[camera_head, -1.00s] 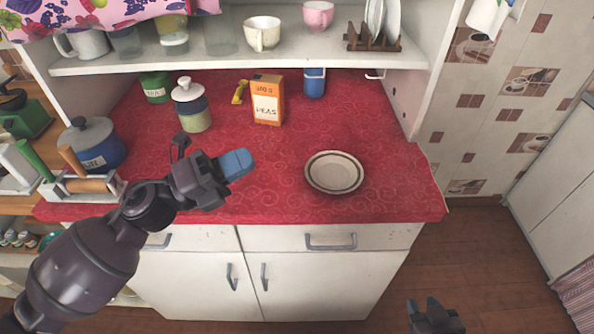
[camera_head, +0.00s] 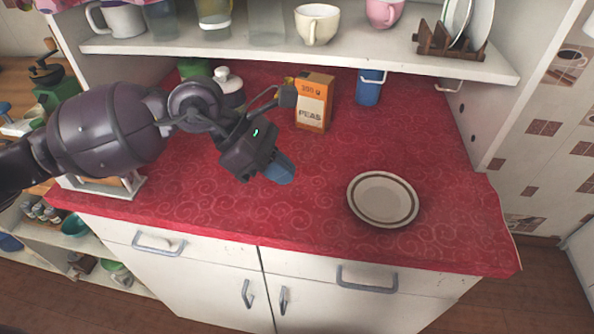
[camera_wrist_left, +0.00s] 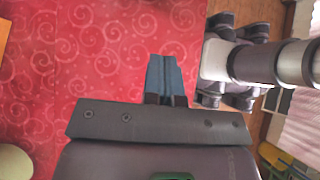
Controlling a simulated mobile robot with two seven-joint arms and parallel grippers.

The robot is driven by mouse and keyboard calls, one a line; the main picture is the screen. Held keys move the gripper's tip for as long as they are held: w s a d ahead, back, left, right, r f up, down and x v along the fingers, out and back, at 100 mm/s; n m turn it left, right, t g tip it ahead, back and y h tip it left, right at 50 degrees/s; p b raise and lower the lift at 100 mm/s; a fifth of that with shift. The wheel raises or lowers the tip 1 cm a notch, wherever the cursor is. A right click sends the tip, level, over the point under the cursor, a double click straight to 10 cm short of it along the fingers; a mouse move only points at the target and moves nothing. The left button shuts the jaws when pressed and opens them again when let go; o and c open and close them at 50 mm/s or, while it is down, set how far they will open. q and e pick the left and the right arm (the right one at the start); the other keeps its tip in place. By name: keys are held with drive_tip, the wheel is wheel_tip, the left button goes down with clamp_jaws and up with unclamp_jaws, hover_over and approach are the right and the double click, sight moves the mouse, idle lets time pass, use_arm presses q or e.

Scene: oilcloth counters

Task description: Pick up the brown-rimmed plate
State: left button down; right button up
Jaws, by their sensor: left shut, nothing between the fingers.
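The brown-rimmed plate (camera_head: 383,199) is a white round plate with a dark ring near its rim. It lies flat on the red counter (camera_head: 300,215), right of centre in the head view. My left gripper (camera_head: 282,172) is shut and empty, with blue fingertips, above the counter to the left of the plate and apart from it. In the left wrist view the shut fingers (camera_wrist_left: 165,78) show over the red cloth, and the plate is not seen there. My right gripper is not in the head view now.
An orange peas box (camera_head: 314,102) and a blue container (camera_head: 370,88) stand behind the plate. Above them is a shelf (camera_head: 300,55) with cups and a wooden plate rack (camera_head: 450,45). The counter around the plate is clear.

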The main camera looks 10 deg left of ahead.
sight(337, 212)
use_arm(q)
drive_tip(key=x, duration=0.7)
drive_tip(key=shift+d+f, duration=0.25)
drive_tip(key=shift+d, duration=0.05)
drive_tip(key=d, duration=0.3)
drive_tip(key=shift+d+f, duration=0.1)
drive_tip(key=shift+f, duration=0.05)
drive_tip(key=shift+d, duration=0.6)
drive_tip(key=d+p, duration=0.1)
drive_tip(key=d, duration=1.3)
drive_tip(key=shift+f, duration=0.1)
drive_tip(key=shift+a, duration=0.1)
drive_tip(key=shift+w+a, duration=0.1)
